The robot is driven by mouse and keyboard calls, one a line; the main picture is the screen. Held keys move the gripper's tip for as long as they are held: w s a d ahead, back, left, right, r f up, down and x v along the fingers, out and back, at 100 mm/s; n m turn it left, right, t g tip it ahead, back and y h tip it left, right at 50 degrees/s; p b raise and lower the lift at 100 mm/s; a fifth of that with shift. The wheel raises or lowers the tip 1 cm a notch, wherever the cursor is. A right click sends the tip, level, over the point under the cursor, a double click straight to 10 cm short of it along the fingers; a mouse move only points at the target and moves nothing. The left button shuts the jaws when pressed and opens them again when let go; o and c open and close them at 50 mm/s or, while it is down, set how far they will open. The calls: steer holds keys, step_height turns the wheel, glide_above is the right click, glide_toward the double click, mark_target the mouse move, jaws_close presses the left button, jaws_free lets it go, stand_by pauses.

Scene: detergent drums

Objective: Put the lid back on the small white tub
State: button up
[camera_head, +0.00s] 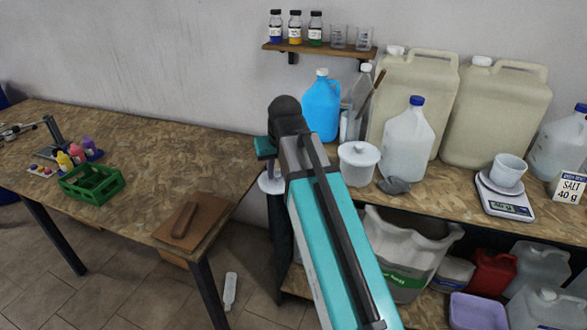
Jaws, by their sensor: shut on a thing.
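A small white tub (358,168) stands upright on the right-hand wooden bench, just right of my arm. A small raised shape shows at its top; I cannot tell clearly whether that is a cover. My gripper (268,171) hangs below my wrist, left of my arm and mostly hidden by it. It is shut on a pale, flat round thing that looks like the lid (268,185), only partly visible. The lid is held apart from the tub, to its left, by the gap between the two benches.
A blue jug (321,106), a clear jug (408,140) and large canisters (412,92) stand close around the tub. A grey lump (394,185) lies in front. A scale (506,192) with a white cup (508,169) is farther right. The left table holds a green crate (91,185).

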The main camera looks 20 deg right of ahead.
mark_target(271, 181)
steer(key=shift+a+f+b, duration=0.4)
steer(key=shift+a+f, duration=0.05)
steer(key=shift+f, duration=0.15)
steer(key=shift+a+f+b, duration=0.4)
steer(key=shift+f, duration=0.2)
steer(key=shift+a, duration=0.15)
